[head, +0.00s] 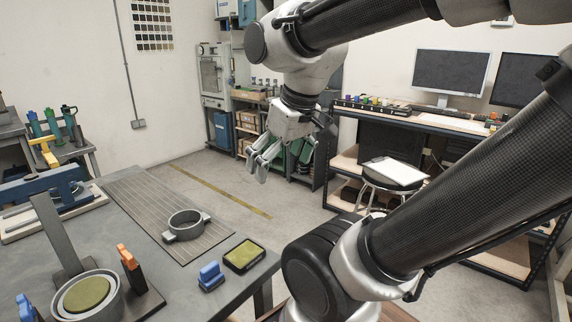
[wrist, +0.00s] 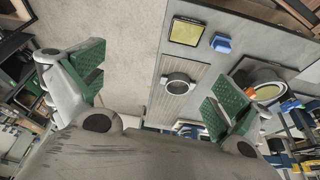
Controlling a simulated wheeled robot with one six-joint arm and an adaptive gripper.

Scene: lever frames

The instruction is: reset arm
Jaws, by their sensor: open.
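My gripper (head: 266,160) hangs from my arm in the upper middle of the head view, over the floor beyond the table's right edge. Its fingers are spread and empty. In the wrist view the two fingers with green pads (wrist: 155,92) stand wide apart with nothing between them. My arm is bent, with its elbow up and right. No object touches the gripper.
The grey workbench (head: 228,283) holds a ring with two lugs (head: 186,226) on a slatted mat (head: 135,200), a yellow-topped pad (head: 244,256), a blue-handled block (head: 211,277) and a lever frame (head: 55,235). A stool (head: 395,172) stands right. Floor lies open between.

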